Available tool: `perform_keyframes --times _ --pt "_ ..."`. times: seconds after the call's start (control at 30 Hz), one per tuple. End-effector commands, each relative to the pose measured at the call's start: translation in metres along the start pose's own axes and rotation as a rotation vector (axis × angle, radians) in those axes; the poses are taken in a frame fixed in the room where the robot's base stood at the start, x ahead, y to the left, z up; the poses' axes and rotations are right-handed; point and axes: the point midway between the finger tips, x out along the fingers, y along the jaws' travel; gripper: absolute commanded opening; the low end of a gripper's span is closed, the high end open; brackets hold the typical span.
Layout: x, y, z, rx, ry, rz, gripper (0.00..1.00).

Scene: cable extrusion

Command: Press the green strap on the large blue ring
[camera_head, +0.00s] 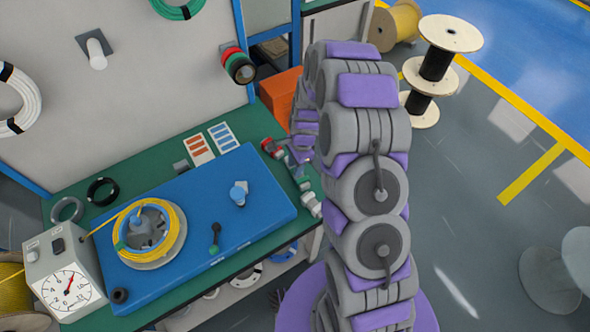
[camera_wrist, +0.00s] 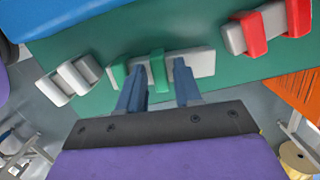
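In the wrist view, my gripper (camera_wrist: 160,67) is open, its two blue fingers spread apart. A green strap (camera_wrist: 158,70) wraps a pale grey block (camera_wrist: 203,63) and shows in the gap between the fingertips, with space on both sides. A second green strap (camera_wrist: 118,74) is on the left end of the same block, beside the left finger. Whether the fingers touch the block cannot be told.
A red-strapped grey block (camera_wrist: 233,38) lies right of the green-strapped one, and a white-strapped block (camera_wrist: 70,82) lies left, near the edge of the green table (camera_wrist: 70,50). An orange box (camera_head: 279,95) stands behind. A dial gauge (camera_head: 68,288) stands at the left.

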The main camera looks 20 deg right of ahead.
Motion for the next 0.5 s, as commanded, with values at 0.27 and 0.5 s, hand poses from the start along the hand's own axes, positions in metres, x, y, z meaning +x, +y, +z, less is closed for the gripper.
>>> perform_keyframes --times 0.27,0.5 --pt "0.0001 0.0000 -0.0004 0.001 0.000 0.000 0.17" --pt "-0.0001 -0.0001 -0.0001 0.001 0.000 0.000 0.01"
